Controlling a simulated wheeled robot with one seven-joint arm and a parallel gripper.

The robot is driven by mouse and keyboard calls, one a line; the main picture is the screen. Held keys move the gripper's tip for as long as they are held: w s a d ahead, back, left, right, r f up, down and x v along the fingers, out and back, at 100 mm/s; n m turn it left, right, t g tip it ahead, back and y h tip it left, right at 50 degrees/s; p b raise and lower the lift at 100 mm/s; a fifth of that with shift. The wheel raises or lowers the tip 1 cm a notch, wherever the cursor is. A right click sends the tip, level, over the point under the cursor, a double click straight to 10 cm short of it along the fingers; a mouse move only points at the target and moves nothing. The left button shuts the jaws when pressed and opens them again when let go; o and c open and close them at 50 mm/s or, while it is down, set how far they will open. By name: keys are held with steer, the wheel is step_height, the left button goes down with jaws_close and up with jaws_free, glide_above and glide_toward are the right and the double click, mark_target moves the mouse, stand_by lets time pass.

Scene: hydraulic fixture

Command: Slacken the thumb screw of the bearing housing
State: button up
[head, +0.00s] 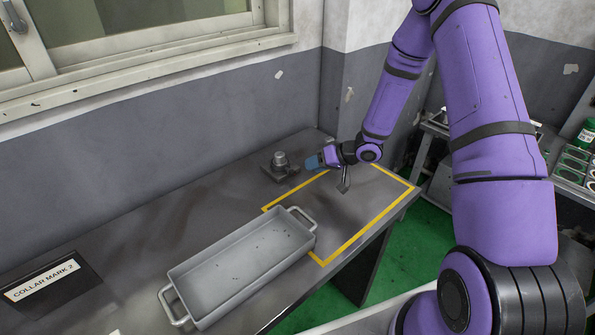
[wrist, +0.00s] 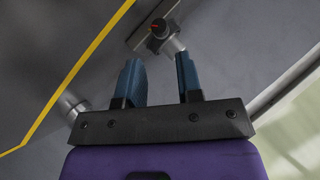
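The bearing housing (head: 280,162) stands on the bench near the wall: a grey round body on a dark base. My gripper (head: 312,161) is just to its right in the head view, with blue fingertips pointing toward it. In the wrist view, my gripper (wrist: 160,62) is open, with a clear gap between its two blue fingers. A dark round knob with an orange-red mark (wrist: 157,29), which looks like the thumb screw, shows beyond the fingertips on a grey metal part (wrist: 174,46). The fingers do not appear to touch the knob. The screw is too small to make out in the head view.
A grey tray with two handles (head: 240,262) stands at the front of the bench. Yellow tape (head: 345,247) outlines an area right of it. A "COLLAR MARK 2" sign (head: 42,281) is at the left. A shelf with containers (head: 575,160) is at the right.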

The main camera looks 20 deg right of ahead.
mark_target(295, 172)
steer(key=x, duration=0.7)
jaws_close()
